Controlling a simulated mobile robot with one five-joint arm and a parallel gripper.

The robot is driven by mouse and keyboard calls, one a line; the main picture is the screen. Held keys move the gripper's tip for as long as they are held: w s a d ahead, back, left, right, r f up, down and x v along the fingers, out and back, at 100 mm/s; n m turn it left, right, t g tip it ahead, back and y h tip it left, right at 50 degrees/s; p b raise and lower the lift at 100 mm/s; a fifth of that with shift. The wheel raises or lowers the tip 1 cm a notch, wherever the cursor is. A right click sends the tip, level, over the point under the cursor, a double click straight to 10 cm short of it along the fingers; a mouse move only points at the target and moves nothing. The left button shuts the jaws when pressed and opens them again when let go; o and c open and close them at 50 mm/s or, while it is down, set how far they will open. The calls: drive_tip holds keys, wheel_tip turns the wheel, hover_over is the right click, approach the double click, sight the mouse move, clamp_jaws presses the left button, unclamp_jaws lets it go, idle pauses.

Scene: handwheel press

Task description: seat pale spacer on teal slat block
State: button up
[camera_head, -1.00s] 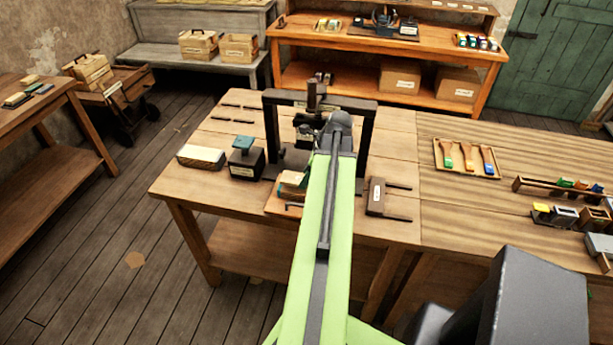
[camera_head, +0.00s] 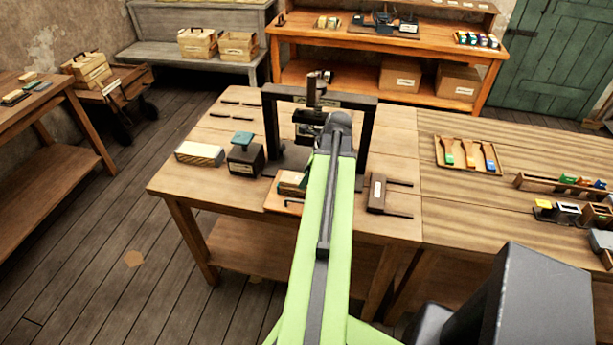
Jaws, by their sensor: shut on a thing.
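A block with a teal-green top (camera_head: 290,182) lies on a thin wooden board (camera_head: 283,203) at the front of the middle table, partly covered by my green arm. It may be the teal slat block; its slats are too small to make out. My arm reaches over it toward the press, ending in a dark rounded joint. My gripper's fingers are hidden behind the arm, so their hold does not show. I cannot pick out the pale spacer for sure. A pale-topped block (camera_head: 200,152) lies at the table's left edge, apart from the arm.
A dark press frame (camera_head: 271,125) stands behind the arm. A dark block with a teal cap (camera_head: 245,158) stands left of it. A dark two-pronged fixture (camera_head: 377,194) lies right of the arm. A tray of coloured tools (camera_head: 438,155) is farther right. The table's front left is bare.

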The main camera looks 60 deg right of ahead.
drive_tip(key=shift+f, duration=0.25)
drive_tip(key=o, duration=1.5)
drive_tip(key=shift+r, duration=0.1)
drive_tip(key=p+v, duration=1.6)
drive_tip(key=v, duration=0.1)
drive_tip(key=shift+r, duration=0.2)
